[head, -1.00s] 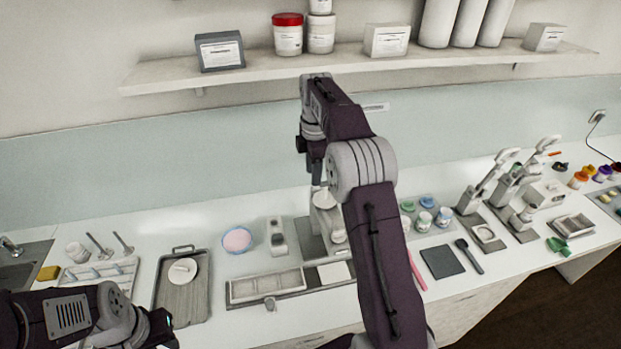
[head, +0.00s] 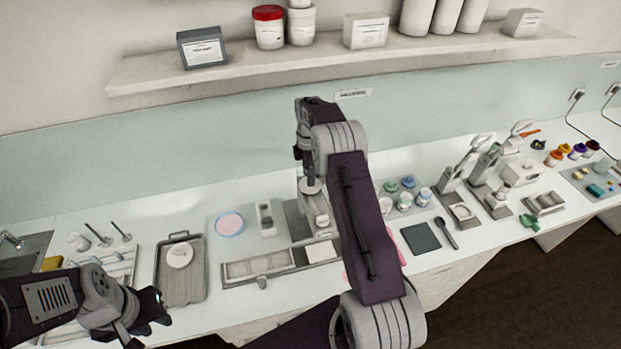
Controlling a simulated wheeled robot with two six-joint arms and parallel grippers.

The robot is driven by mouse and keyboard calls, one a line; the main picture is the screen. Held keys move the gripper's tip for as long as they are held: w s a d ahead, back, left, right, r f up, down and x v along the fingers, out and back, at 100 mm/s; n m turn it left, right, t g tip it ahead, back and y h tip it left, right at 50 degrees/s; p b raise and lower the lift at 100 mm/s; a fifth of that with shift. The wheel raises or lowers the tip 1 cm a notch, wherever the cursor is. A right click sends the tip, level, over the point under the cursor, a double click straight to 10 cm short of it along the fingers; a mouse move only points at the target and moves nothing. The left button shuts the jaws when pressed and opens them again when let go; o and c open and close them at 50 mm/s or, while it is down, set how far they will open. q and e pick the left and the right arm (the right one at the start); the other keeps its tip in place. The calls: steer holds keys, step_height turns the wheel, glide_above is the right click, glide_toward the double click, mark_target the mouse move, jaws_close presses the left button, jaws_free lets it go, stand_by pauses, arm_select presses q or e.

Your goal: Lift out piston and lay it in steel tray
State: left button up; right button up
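My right gripper (head: 307,172) points down over the mill (head: 316,214) at the middle of the counter. A pale round piece, seemingly the piston (head: 311,187), shows right under its fingertips, above the mill's body. The fingers are small and dark, and I cannot tell whether they grip it. The steel tray (head: 194,284) is a grey rectangular tray with a handle, left of the mill. A white disc (head: 180,255) lies in it. My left gripper (head: 158,306) is at the lower left, in front of the tray; its fingers are unclear.
A pink-filled dish (head: 230,224) and a small grey device (head: 265,219) stand between tray and mill. A long compartmented tray (head: 262,267) lies along the front edge. Jars (head: 404,202), a dark mat (head: 420,238) and lever presses (head: 462,196) are to the right. A shelf (head: 330,55) hangs above.

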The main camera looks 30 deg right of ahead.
steer(key=shift+w+a+f, duration=0.1)
steer(key=shift+a+f, duration=0.15)
steer(key=shift+f, duration=0.75)
steer(key=shift+d, duration=0.25)
steer(key=c, duration=0.3)
jaws_close()
arm_select(q)
steer(key=shift+a+r, duration=0.1)
steer(key=shift+r, duration=0.4)
